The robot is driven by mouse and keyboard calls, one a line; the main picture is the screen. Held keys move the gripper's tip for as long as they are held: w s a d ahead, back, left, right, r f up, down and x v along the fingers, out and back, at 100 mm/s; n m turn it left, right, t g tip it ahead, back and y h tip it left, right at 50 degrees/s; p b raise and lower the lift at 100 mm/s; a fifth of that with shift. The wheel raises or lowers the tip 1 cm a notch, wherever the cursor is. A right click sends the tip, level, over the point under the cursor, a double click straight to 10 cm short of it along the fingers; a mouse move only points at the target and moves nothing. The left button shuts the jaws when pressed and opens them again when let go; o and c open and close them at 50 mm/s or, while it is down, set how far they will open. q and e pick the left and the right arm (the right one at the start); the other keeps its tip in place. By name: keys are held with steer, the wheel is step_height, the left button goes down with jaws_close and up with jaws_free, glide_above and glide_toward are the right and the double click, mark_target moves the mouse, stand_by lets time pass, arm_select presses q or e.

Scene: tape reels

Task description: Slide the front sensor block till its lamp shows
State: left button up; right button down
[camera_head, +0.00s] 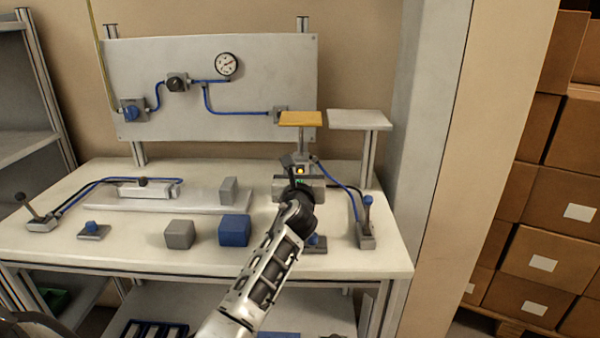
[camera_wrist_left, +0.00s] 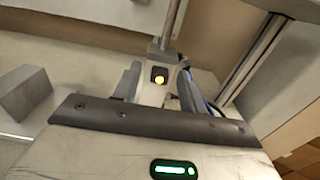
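The small pale sensor block (camera_wrist_left: 153,94) is between my left gripper's fingers in the left wrist view. Its round lamp (camera_wrist_left: 158,76) glows amber, and the lamp also shows in the head view (camera_head: 300,171). My left gripper (camera_wrist_left: 158,90) has one grey finger on each side of the block, and both appear to touch it. In the head view my left gripper (camera_head: 298,172) is at the right part of the bench, below a yellow plate (camera_head: 300,118) on a post. The gripper body hides the block's lower part. My right gripper is not in view.
A grey plate (camera_head: 359,120) on a post stands behind right. A lever box (camera_head: 366,230) with a blue hose is close to the right. A blue cube (camera_head: 234,229) and grey cube (camera_head: 179,234) sit left of my arm. The bench's (camera_head: 130,250) front left is fairly clear.

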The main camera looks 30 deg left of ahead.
arm_select(q)
steer(key=v, duration=1.6)
